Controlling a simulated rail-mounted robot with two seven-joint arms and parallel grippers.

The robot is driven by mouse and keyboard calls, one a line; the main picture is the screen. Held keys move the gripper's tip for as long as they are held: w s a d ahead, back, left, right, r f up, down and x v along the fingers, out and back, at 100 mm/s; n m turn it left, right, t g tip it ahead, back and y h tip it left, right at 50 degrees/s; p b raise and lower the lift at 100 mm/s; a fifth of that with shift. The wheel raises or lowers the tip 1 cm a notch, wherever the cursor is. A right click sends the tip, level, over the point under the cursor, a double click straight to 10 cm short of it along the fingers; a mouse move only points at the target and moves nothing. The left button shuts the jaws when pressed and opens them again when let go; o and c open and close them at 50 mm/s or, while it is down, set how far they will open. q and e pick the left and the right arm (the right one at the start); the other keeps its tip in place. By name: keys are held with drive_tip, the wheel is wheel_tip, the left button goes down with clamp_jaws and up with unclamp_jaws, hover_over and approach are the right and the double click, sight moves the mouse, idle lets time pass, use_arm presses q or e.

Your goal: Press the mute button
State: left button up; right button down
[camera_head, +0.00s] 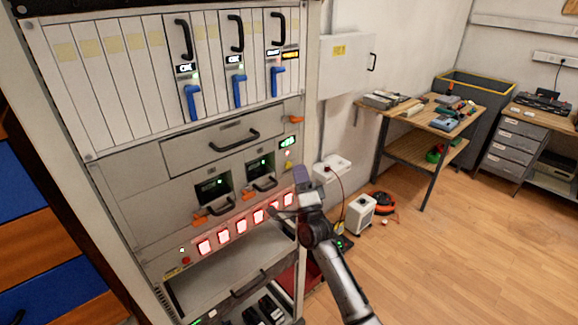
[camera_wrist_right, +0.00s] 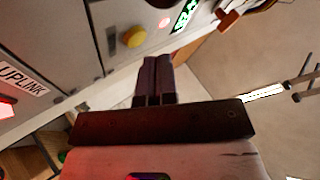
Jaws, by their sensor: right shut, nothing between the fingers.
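A round yellow button (camera_wrist_right: 134,37) sits on the grey rack panel in the right wrist view. It also shows in the head view as a small yellow spot (camera_head: 289,165) below a green display. I cannot read a mute label on it. My right gripper (camera_head: 300,174) is shut and empty, at the right edge of the rack front, just right of and slightly below the yellow spot. In the right wrist view its dark fingertips (camera_wrist_right: 157,62) lie together, below and right of the button, apparently apart from it. My left gripper is not in view.
A red light (camera_wrist_right: 165,22) and a green display (camera_wrist_right: 186,14) are beside the button. A row of lit red square buttons (camera_head: 240,226) runs below, near my right gripper. Orange handles (camera_head: 296,119) stick out from the rack. A workbench (camera_head: 437,118) stands right; the floor there is largely clear.

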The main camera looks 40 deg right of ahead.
idle(0.6)
drive_tip(key=shift+w, duration=0.2)
drive_tip(key=shift+w, duration=0.25)
